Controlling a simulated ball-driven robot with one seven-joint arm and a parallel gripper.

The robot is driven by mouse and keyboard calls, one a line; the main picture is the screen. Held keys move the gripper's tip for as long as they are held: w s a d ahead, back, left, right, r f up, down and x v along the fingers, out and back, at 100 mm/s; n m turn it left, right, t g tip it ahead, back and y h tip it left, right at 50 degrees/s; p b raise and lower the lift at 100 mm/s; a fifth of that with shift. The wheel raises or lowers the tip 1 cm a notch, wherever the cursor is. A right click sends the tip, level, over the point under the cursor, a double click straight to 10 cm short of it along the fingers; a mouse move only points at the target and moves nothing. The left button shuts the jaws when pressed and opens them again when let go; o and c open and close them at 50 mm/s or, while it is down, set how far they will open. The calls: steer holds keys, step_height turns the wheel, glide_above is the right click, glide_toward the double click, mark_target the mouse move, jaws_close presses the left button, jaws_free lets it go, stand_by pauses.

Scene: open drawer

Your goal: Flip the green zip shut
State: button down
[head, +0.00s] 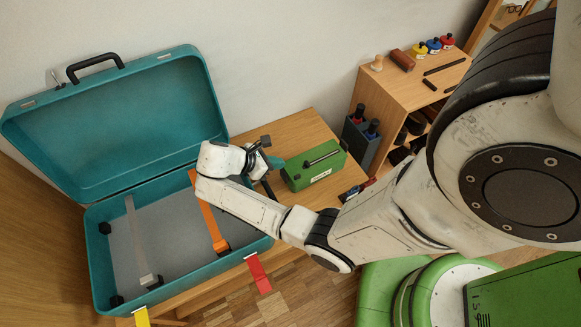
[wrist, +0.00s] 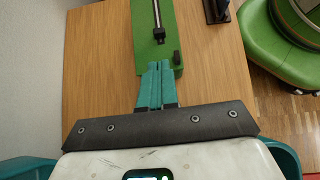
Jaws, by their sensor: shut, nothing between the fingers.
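A green box (head: 313,166) stands on the wooden table, with a dark-ended metal bar (head: 321,158) along its top. No zip fastener can be made out; this box is the green thing on the table. In the wrist view the green box (wrist: 148,30) lies ahead of the fingers, with the bar (wrist: 159,20) and a small dark knob (wrist: 177,57) on it. My gripper (wrist: 154,68) has teal fingers pressed together and empty, tips over the near end of the box. Whether they touch it cannot be told. In the head view my gripper (head: 277,162) is just left of the box.
An open teal case (head: 98,262) with an orange strap (head: 208,217) and a grey strap (head: 138,245) lies left of the gripper. A wooden shelf (head: 400,85) with small bottles stands behind right.

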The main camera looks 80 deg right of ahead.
mark_target(305, 165)
steer(key=shift+f, duration=0.1)
steer(key=b+x, duration=0.1)
steer(key=x, duration=0.9)
steer(key=shift+d, duration=0.1)
steer(key=s+d+p, duration=0.1)
steer(key=s+d, duration=0.3)
steer(key=s+d+p, duration=0.1)
steer(key=s+d, duration=0.3)
steer(key=s, duration=0.1)
steer(key=shift+s+d+p, duration=0.15)
steer(key=shift+p, duration=0.2)
